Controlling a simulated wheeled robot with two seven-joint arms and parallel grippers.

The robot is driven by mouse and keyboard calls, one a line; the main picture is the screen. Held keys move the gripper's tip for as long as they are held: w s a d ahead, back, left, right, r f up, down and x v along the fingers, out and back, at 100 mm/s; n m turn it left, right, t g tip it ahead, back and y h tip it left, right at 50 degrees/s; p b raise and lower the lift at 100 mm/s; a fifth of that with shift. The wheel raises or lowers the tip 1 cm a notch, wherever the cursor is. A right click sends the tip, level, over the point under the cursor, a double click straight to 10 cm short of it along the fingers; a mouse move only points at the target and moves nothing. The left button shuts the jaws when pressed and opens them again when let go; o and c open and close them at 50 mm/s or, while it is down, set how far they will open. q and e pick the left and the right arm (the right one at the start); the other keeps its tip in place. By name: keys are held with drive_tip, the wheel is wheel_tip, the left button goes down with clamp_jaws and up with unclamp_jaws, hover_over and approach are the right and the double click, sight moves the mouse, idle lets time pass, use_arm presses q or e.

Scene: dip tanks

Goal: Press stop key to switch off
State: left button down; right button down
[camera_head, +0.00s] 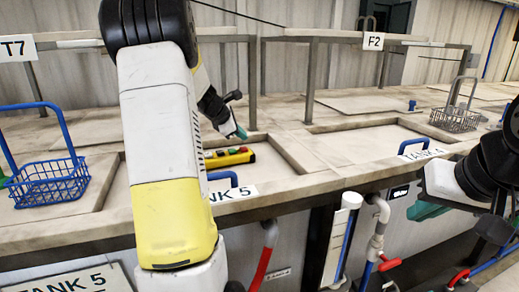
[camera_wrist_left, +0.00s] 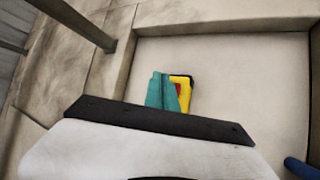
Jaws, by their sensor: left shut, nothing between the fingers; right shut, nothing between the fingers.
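A yellow key box (camera_head: 229,158) with red and green keys on top lies on the recessed lid marked TANK 5. It also shows in the left wrist view (camera_wrist_left: 186,95), partly hidden behind my fingers. My left gripper (camera_head: 240,132) is shut and empty, with its teal fingertips just above the box in the head view. In the left wrist view the shut fingertips (camera_wrist_left: 162,92) overlap the box's left side; I cannot tell whether they touch a key. Which key is the stop key cannot be read. My right gripper (camera_head: 428,210) is shut and empty, in front of the bench at the right.
A blue wire basket (camera_head: 48,184) stands on the left lid. A grey wire basket (camera_head: 455,119) stands at the back right. Blue handles (camera_head: 222,178) line the front edge. Metal posts (camera_head: 310,80) carry a shelf behind the box. Pipes (camera_head: 378,240) run below the bench.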

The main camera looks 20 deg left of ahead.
sight(242, 149)
use_arm(q)
drive_tip(key=shift+f, duration=0.8)
drive_tip(key=shift+f, duration=0.1)
idle(1.4)
drive_tip(key=shift+f, duration=0.3)
drive_tip(key=shift+f, duration=0.45)
idle(0.6)
idle(0.4)
drive_tip(key=shift+r, duration=0.9)
drive_tip(key=shift+r, duration=2.5)
